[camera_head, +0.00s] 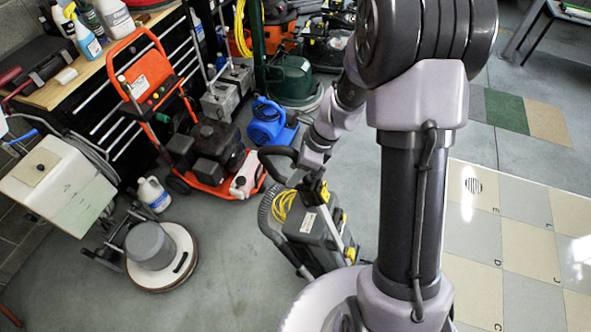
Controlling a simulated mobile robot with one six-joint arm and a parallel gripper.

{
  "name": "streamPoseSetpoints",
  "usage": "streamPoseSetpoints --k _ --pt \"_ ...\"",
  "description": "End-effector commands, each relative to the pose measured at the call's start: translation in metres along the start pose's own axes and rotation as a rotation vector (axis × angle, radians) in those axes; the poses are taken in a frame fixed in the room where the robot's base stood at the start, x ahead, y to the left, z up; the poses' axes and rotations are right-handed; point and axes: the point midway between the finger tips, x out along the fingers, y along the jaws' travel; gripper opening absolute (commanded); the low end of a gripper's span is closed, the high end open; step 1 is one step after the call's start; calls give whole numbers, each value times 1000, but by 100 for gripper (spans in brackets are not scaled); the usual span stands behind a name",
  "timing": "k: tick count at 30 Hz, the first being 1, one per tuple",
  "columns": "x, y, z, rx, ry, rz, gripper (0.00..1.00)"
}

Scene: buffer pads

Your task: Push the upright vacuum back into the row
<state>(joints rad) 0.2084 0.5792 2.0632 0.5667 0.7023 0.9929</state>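A dark grey machine with a yellow cord and yellow trim, which looks like the upright vacuum (310,244), stands on the floor at the middle of the view. It leans somewhat, with a black loop handle at its upper left. My gripper (313,186) is at the top of this machine, close to the handle. Its fingers are small and overlap the dark handle parts, so I cannot tell whether they grip it. My arm covers the area to the right of the machine.
An orange pressure washer (203,150), a blue blower (267,122) and a green machine (293,82) stand behind. A round floor polisher (160,252) and white jug (153,193) are at left. A workbench (95,62) lines the wall.

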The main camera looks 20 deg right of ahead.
Motion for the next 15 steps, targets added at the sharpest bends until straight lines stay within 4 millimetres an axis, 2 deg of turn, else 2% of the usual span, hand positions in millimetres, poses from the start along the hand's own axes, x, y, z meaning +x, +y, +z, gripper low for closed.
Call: streamPoseSetpoints --k 1,6,7,15 --pt "0 0 0 0 0 0 37" --pt "0 0 0 0 0 0 4" --pt "0 0 0 0 0 0 0" --pt "0 0 0 0 0 0 0"
